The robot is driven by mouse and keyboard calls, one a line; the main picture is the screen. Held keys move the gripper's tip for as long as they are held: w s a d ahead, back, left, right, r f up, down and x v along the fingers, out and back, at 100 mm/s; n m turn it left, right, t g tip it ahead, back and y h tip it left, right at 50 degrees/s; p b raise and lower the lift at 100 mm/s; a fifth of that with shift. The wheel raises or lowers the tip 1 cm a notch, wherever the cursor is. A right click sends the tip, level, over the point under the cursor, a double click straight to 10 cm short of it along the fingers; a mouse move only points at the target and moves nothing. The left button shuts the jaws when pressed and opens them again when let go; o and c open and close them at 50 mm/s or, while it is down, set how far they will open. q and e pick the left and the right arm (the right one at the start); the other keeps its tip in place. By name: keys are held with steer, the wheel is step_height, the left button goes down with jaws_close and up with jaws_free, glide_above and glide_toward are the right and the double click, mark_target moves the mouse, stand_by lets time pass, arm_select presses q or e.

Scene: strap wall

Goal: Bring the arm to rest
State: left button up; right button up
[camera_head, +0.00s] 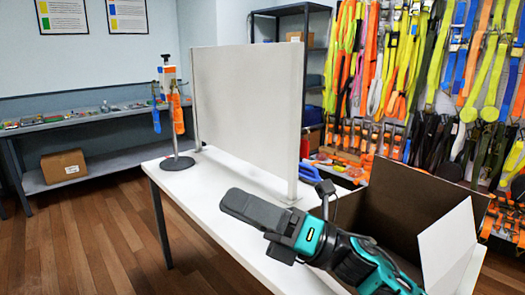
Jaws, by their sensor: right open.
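My right arm (355,262), teal and black, reaches in from the lower right over the white table (215,200). Its dark grey gripper (246,208) points left above the table, in front of the white upright panel. The gripper is open, and I see nothing held in it. The gap between its fingers is hard to see from this angle. My left gripper is not in view.
An upright white panel (245,105) stands on the table. A stand (177,163) with blue and orange straps is at its left end. An open cardboard box (395,205) sits close behind my right arm. A blue object (310,172) lies near the panel's right end.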

steer(key=w+d+f+m+t+h, duration=0.1)
steer(key=d+f+m+t+h, duration=0.4)
steer(key=m, duration=0.5)
steer(key=w+d+f+m+t+h, duration=0.15)
steer(key=f+m+t+h, duration=0.25)
steer(key=f+m+t, duration=0.4)
steer(key=d+f+m+t+h, duration=0.35)
steer(key=f+m, duration=0.25)
steer(key=m, duration=0.5)
steer(key=s+d+f+m+g+h, duration=0.2)
steer(key=s+d+f+m+h, duration=0.1)
steer(key=f, duration=0.4)
steer(key=s+d+f+m+g+h, duration=0.3)
steer(key=s+d+f+m, duration=0.1)
steer(key=s+f, duration=0.3)
steer(key=s+d+f+m+g+h, duration=0.2)
steer(key=s+d+f+m+h, duration=0.1)
steer(key=s+f+m, duration=0.2)
step_height(320, 180, down, 3)
steer(key=shift+s+d+r+m+g, duration=0.2)
steer(key=shift+s+d+m+g, duration=0.15)
steer(key=shift+m, duration=0.25)
steer(key=shift+w, duration=0.1)
steer(key=shift+c, duration=0.3)
